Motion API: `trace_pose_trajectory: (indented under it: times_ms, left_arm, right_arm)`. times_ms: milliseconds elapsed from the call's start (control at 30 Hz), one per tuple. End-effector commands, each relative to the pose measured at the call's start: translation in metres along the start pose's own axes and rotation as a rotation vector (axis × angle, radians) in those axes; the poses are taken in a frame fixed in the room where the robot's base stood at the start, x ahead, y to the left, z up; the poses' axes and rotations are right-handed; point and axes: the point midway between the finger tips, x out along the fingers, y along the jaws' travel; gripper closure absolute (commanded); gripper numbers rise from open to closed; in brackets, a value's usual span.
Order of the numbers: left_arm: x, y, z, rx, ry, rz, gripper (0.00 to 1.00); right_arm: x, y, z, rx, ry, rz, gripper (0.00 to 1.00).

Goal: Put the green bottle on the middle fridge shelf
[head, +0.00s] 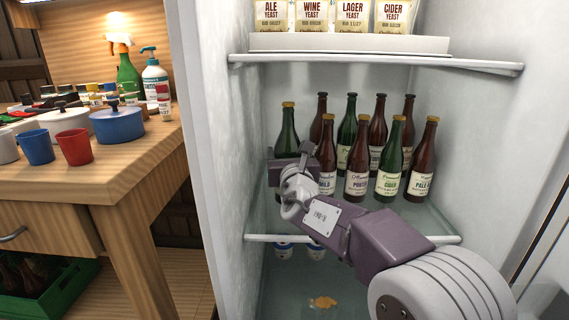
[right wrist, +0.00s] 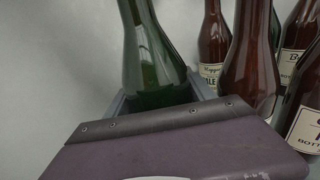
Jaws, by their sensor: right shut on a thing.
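A green bottle (head: 288,124) with a yellow cap stands upright at the left end of the middle fridge shelf (head: 440,222), near the fridge's left wall. My right gripper (head: 287,168) reaches in from the front right and is shut around its body. In the right wrist view the green bottle (right wrist: 152,60) is between the fingers (right wrist: 160,100). The gripper hides its lower part, so I cannot tell whether its base touches the shelf. My left gripper is not in view.
Several brown and green bottles (head: 357,172) stand close on the right. Yeast packets (head: 312,14) sit on the upper shelf (head: 380,60). Small jars (head: 284,250) and an orange-yellow patch (head: 322,302) show below. A wooden counter (head: 110,170) with pots and cups is outside left.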

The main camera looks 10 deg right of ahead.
Motion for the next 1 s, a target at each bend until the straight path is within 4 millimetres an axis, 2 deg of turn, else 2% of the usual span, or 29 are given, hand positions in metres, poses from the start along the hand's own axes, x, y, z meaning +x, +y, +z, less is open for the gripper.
trace_pose_trajectory:
  times_ms: [33, 233, 267, 300, 333, 633, 733, 867, 1000]
  left_arm:
    - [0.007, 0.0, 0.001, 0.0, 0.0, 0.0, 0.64]
    - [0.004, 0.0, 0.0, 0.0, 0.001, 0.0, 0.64]
    - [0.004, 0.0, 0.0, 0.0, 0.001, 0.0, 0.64]
    - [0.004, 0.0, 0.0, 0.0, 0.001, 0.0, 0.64]
    - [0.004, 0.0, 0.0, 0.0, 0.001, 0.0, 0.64]
    - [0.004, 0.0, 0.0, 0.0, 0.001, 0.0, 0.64]
    - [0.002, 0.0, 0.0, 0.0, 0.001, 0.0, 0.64]
    - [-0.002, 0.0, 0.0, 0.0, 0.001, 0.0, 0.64]
    - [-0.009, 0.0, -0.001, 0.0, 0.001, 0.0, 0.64]
  right_arm:
    - [-0.003, -0.004, -0.003, 0.002, -0.009, -0.002, 1.0]
    - [-0.004, -0.004, -0.001, 0.001, -0.007, 0.0, 1.0]
    - [-0.004, -0.004, -0.004, 0.001, 0.0, 0.001, 0.32]
    - [-0.004, -0.004, -0.004, 0.001, 0.0, 0.001, 0.21]
    - [-0.004, -0.004, -0.004, 0.001, 0.0, 0.001, 0.16]
    - [-0.005, -0.004, -0.003, 0.001, -0.001, 0.001, 0.16]
    - [-0.011, -0.003, -0.003, 0.001, -0.001, 0.001, 0.16]
    - [-0.032, -0.003, -0.001, 0.002, -0.002, 0.002, 0.16]
    - [-0.062, -0.003, 0.0, 0.002, -0.003, 0.003, 0.16]
